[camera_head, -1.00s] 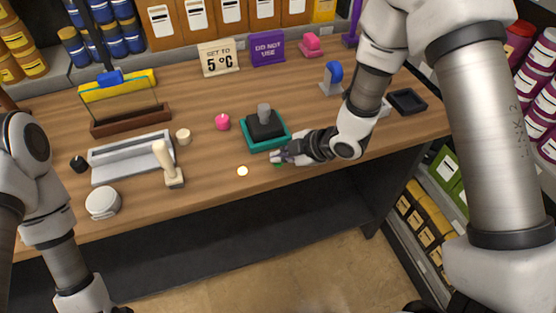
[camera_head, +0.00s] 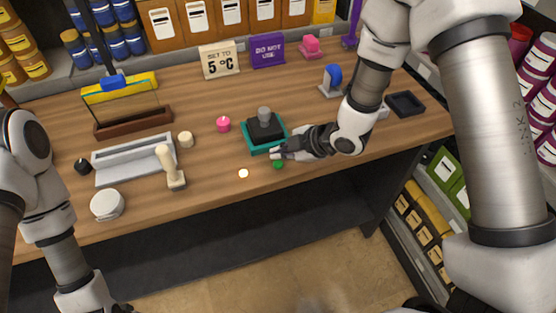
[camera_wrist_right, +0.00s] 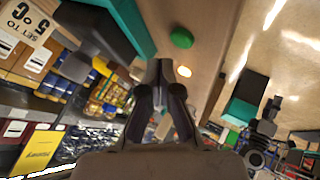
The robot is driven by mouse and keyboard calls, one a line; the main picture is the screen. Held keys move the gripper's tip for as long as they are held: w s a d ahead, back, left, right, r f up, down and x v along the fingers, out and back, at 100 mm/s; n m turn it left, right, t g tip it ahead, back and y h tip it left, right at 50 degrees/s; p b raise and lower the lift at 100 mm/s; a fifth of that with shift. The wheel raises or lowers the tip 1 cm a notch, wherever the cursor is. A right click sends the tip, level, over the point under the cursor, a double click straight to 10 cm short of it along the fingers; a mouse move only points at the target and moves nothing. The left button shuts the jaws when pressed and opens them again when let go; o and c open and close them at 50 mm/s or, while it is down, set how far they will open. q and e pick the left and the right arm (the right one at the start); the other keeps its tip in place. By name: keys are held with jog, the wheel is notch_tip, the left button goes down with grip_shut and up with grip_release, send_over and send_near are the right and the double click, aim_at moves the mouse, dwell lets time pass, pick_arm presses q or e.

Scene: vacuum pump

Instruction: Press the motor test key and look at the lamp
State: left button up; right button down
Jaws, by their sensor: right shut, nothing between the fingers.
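The round green key (camera_head: 278,165) is at the table's front edge, in front of the teal and black pump (camera_head: 264,132). It also shows in the right wrist view (camera_wrist_right: 181,38). A small round lamp (camera_head: 243,173) lies left of the key and looks bright, pale with an orange rim. It glows in the wrist view (camera_wrist_right: 184,71) too. My right gripper (camera_head: 277,154) is shut and empty, just behind and above the key and apart from it, close to the pump's front corner. My left arm is at the left edge; its fingers are out of view.
A pink knob (camera_head: 223,124), a cream-handled tool (camera_head: 171,169), a grey tray (camera_head: 130,158) and a white round tin (camera_head: 107,204) stand to the left. Signs (camera_head: 219,60) stand at the back. A blue-topped device (camera_head: 332,79) and black tray (camera_head: 405,103) are at the right.

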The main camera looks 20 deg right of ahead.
aim_at(280, 165)
notch_tip(280, 165, up, 4)
jog(key=p, duration=0.3)
jog(key=shift+r, duration=0.2)
jog(key=shift+f, duration=0.1)
dwell(0.4)
